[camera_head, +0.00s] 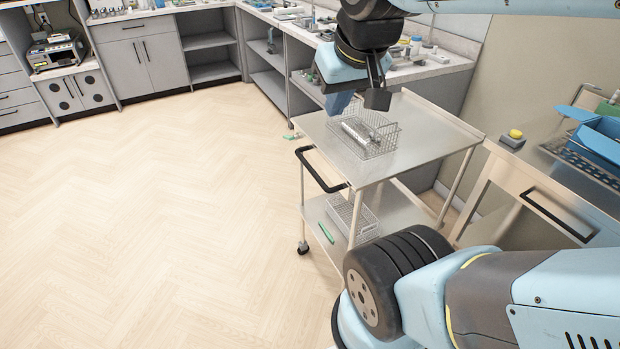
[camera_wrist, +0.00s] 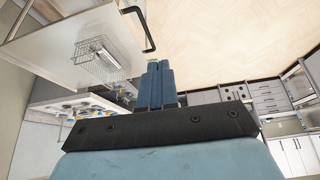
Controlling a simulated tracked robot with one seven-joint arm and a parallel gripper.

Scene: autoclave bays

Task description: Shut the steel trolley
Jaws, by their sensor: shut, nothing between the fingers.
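The steel trolley (camera_head: 435,140) stands at centre right in the head view, with a flat top, an open lower shelf and a black handle (camera_head: 318,175) on its near left side. A wire basket (camera_head: 385,148) with shiny metal items sits on its top. In the wrist view the trolley top (camera_wrist: 50,42) and its handle (camera_wrist: 147,32) show at upper left. My gripper (camera_head: 340,103) is over or just beyond the trolley's far left edge; its exact height is unclear. Its blue fingers (camera_wrist: 157,82) are shut and empty, apart from the handle. I see no door or drawer on the trolley.
A second wire basket (camera_head: 350,215) and a green strip (camera_head: 326,233) lie on the lower shelf. A steel panel with a black handle (camera_head: 558,215) stands at right, near a yellow-button box (camera_head: 514,136). Benches line the back. The wooden floor (camera_head: 170,200) at left is clear.

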